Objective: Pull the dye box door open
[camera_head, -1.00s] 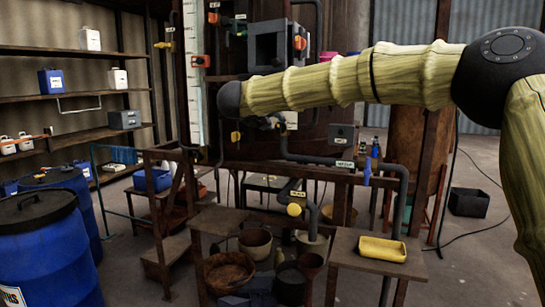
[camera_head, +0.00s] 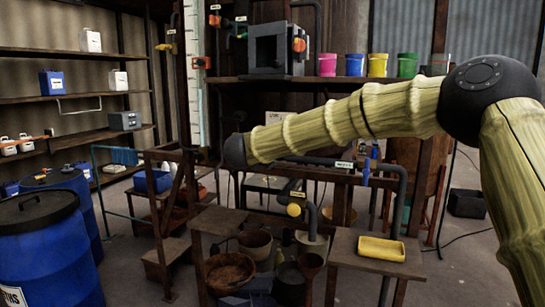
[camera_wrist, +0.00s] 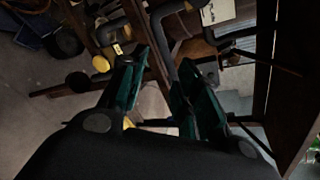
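A grey box (camera_head: 268,50) with a dark front and an orange-red knob (camera_head: 299,45) on its right side stands on the shelf at the upper middle of the head view. It looks like the dye box, and its door appears shut. My arm crosses in front of the frame below it, its dark end at the left, lower than the box. My gripper is hidden in the head view. In the wrist view my gripper (camera_wrist: 163,68) shows two dark green fingers apart, with nothing held between them. The box cannot be made out in the wrist view.
Pink (camera_head: 327,64), blue, yellow and green buckets line the shelf right of the box. Blue barrels (camera_head: 50,245) stand at left. Wooden steps (camera_head: 168,220) are left of centre.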

